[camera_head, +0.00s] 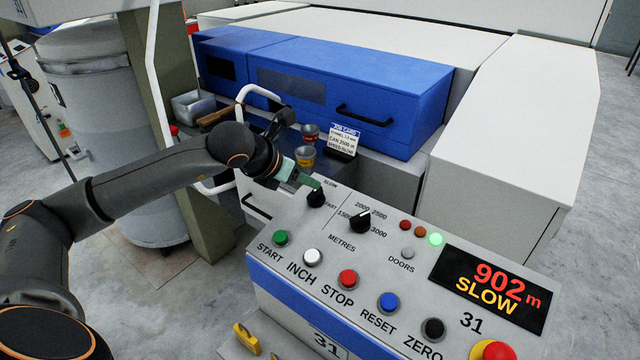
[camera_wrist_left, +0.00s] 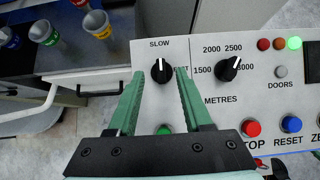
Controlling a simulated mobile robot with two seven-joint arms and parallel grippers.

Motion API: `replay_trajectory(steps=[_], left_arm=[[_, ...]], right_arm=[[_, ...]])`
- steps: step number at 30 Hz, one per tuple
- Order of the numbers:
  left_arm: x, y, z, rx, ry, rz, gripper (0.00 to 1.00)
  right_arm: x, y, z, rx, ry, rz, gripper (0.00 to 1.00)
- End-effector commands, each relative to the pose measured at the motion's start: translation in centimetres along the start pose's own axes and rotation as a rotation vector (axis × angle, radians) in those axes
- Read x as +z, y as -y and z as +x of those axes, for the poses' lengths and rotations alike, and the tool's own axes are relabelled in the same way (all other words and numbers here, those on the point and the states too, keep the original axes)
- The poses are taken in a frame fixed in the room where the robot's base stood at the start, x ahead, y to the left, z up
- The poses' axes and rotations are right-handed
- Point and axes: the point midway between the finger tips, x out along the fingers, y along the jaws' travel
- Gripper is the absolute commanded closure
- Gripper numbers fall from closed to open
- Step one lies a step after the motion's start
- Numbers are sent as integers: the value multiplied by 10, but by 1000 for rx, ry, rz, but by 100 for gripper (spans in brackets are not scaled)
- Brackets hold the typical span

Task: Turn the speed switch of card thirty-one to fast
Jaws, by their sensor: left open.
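The speed switch (camera_head: 316,198) is a black knob on the grey panel (camera_head: 290,212) marked 31. In the left wrist view the switch (camera_wrist_left: 162,71) has its white pointer line toward the SLOW label (camera_wrist_left: 159,43). The FAST label, to its right, is partly hidden by a finger. The display (camera_head: 491,290) reads 902 m and SLOW. My left gripper (camera_head: 305,181) is open at the switch. In the left wrist view its green fingertips (camera_wrist_left: 160,75) lie either side of the knob, apparently with gaps. Their height over the panel is unclear. My right gripper is out of view.
The metres knob (camera_head: 359,222) stands close to the right of the switch. START (camera_head: 281,238), INCH (camera_head: 313,257) and other buttons line the front. A red emergency stop (camera_head: 492,350) is at the near corner. Behind are cups (camera_head: 305,156), a job card (camera_head: 343,142) and a blue cover (camera_head: 400,95).

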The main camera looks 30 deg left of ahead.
Motion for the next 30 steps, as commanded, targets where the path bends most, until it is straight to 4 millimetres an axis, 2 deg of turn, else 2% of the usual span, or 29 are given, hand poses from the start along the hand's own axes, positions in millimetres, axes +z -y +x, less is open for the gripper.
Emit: replay_trajectory(steps=[6,12,18,26,30], left_arm=[[1,1,46,-3,-1,-4,50],[1,1,73,-3,0,-2,50],[0,1,83,-3,0,1,50],[0,1,84,-3,0,1,50],[0,1,84,-3,0,1,65]], right_arm=[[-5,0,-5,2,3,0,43],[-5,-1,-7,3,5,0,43],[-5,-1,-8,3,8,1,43],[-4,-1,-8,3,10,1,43],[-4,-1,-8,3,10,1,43]])
